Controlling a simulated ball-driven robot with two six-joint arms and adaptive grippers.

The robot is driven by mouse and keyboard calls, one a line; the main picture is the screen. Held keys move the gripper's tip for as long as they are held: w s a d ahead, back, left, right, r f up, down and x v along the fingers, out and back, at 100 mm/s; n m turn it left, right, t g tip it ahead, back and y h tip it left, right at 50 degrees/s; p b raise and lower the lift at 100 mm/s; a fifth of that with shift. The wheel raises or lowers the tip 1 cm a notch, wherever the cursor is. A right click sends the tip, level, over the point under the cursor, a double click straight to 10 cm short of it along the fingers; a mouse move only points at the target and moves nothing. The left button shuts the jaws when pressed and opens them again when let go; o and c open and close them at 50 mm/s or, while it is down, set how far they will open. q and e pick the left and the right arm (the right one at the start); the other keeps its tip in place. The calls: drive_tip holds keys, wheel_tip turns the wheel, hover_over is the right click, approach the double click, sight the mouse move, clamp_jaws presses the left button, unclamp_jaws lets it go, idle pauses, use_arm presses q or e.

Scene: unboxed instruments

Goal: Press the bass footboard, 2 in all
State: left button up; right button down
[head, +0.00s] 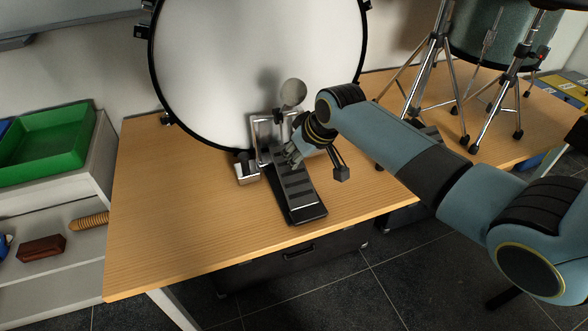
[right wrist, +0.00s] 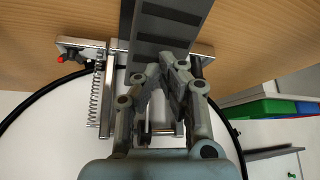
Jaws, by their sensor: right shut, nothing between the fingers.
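The bass footboard (head: 298,190) is a dark ridged pedal plate on the wooden table, in front of the big white bass drum (head: 225,70). Its round beater (head: 292,92) stands up near the drum skin. My right gripper (head: 291,158) is shut and empty, over the upper end of the footboard, close to the pedal's metal frame. In the right wrist view the closed fingertips (right wrist: 163,62) point at the footboard (right wrist: 165,28), which runs up out of view. I cannot tell whether they touch it. My left gripper is not in view.
The pedal's spring (right wrist: 98,95) and metal posts stand beside the gripper. Drum stand legs (head: 430,75) are at the back right of the table (head: 170,225). A green tray (head: 50,145) sits on the left shelf. The table's left front is clear.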

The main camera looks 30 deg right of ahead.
sight(295, 172)
drive_tip(key=shift+f, duration=0.1)
drive_tip(key=shift+s+f+b, duration=0.15)
drive_tip(key=shift+f+b, duration=1.3)
drive_tip(key=shift+f, duration=0.85)
wheel_tip(295, 172, up, 5)
drive_tip(key=p, duration=0.5)
drive_tip(key=shift+f, duration=0.35)
